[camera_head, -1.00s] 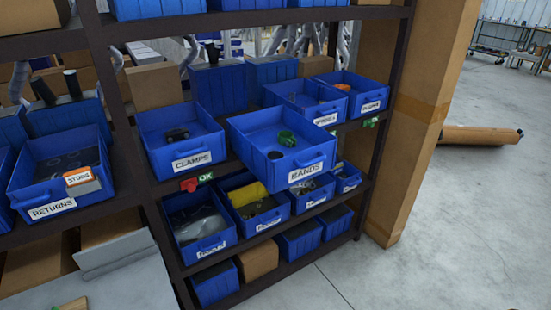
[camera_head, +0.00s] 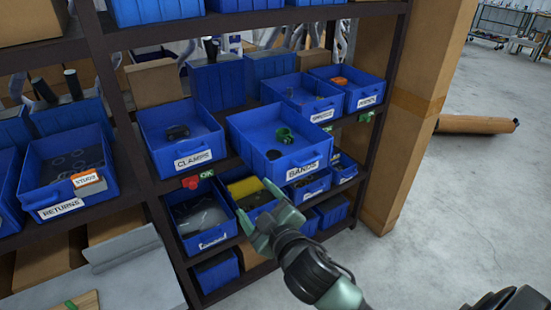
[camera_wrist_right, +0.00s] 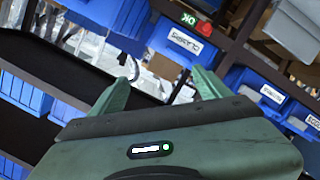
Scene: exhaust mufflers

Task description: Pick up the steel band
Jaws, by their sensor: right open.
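No steel band can be made out with certainty. The blue bin labelled BANDS (camera_head: 300,165) juts out from the shelf, holding a green piece (camera_head: 285,136) and a small dark round piece (camera_head: 274,155). The blue RETURNS bin (camera_head: 62,205) at the left holds several thin dark rings (camera_head: 70,163). My right gripper (camera_head: 262,205) is open and empty, in front of the shelf below the BANDS bin. Its open fingers also show in the right wrist view (camera_wrist_right: 163,82), with nothing between them. My left gripper is not in view.
The blue CLAMPS bin (camera_head: 183,152) with a dark clamp (camera_head: 177,131) sits left of the BANDS bin. Lower bins (camera_head: 212,236) are partly behind my arm. Shelf posts (camera_head: 133,130) flank the bins. Open floor (camera_head: 440,220) lies right.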

